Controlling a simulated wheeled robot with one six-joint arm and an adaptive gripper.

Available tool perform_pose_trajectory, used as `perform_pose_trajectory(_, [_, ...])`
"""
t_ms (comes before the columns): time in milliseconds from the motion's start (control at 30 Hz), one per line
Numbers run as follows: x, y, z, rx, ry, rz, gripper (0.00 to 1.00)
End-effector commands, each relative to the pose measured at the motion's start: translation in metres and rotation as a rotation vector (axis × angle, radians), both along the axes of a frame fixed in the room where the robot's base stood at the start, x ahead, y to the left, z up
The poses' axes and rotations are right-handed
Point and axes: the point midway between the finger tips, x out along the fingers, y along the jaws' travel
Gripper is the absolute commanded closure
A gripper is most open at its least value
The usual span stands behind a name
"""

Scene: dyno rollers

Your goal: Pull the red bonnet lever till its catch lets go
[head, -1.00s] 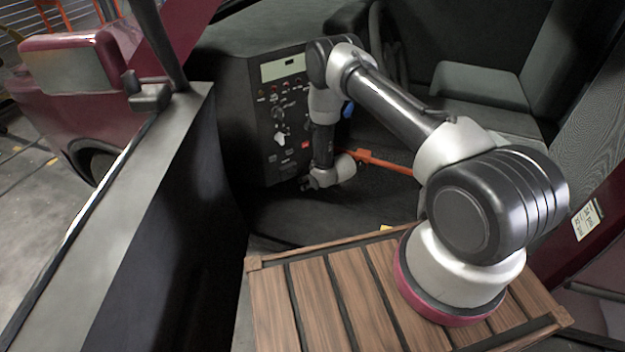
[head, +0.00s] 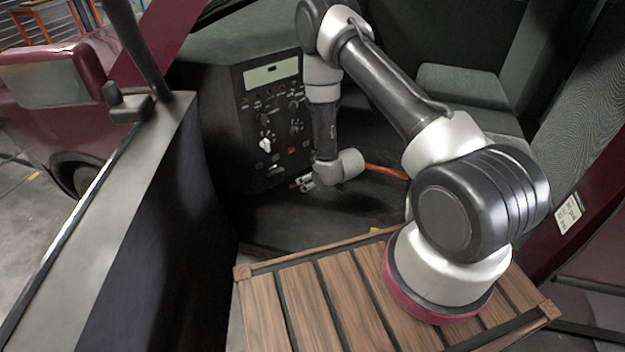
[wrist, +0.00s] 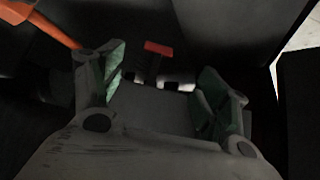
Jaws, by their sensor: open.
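The red bonnet lever (wrist: 157,48) shows in the wrist view as a short red T-shaped handle on a dark stem, in the dim space below the dashboard. My gripper (wrist: 160,76) is open, with its green-padded fingers spread to the left and right. The lever appears between and just beyond the fingertips, and nothing is held. I cannot tell the exact gap to it. In the head view my gripper (head: 302,183) is low beside the foot of the control panel, and the lever is hard to make out there.
The control panel (head: 272,115) with knobs and switches stands left of my arm. An orange-red bar (head: 385,171) runs right of my wrist and shows at upper left in the wrist view (wrist: 45,22). The open door (head: 120,210) is at left, the seat (head: 460,90) at right.

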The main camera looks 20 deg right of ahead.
Motion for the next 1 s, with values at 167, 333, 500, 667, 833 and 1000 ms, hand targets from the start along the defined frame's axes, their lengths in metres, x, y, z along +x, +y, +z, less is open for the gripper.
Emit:
perform_pose_trajectory(167, [0.000, 0.000, 0.000, 0.000, 0.000, 0.000, 0.25])
perform_pose_trajectory(333, [-0.002, -0.001, -0.002, -0.002, 0.011, -0.001, 0.25])
perform_pose_trajectory(500, [-0.033, -0.012, -0.025, -0.054, 0.170, -0.008, 0.25])
perform_pose_trajectory(667, [-0.102, -0.033, -0.046, -0.137, 0.439, -0.027, 0.25])
perform_pose_trajectory(833, [-0.143, -0.053, -0.001, -0.212, 0.657, -0.063, 0.25])
perform_pose_trajectory(1000, [-0.164, -0.069, 0.076, -0.254, 0.792, -0.108, 0.25])
